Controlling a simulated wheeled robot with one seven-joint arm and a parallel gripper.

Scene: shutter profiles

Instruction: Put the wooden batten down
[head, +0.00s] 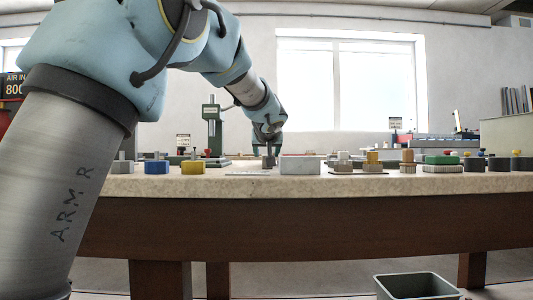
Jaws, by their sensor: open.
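My gripper (270,150) is low over the middle of the workbench (300,185), pointing down, with its jaws open. A small dark grey piece (268,162) stands on the bench right under the jaws; at this size I cannot tell whether the fingertips touch it. I cannot make out a wooden batten for certain. Two small tan, wood-coloured blocks, one on the right (408,156) and one left of it (372,158), stand on grey bases, apart from my gripper.
A pale grey box (301,165) stands just right of my gripper. Blue (157,167) and yellow (192,167) blocks are at the left. A green press (213,130) stands behind. Several small parts crowd the right side. A grey bin (416,286) is on the floor.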

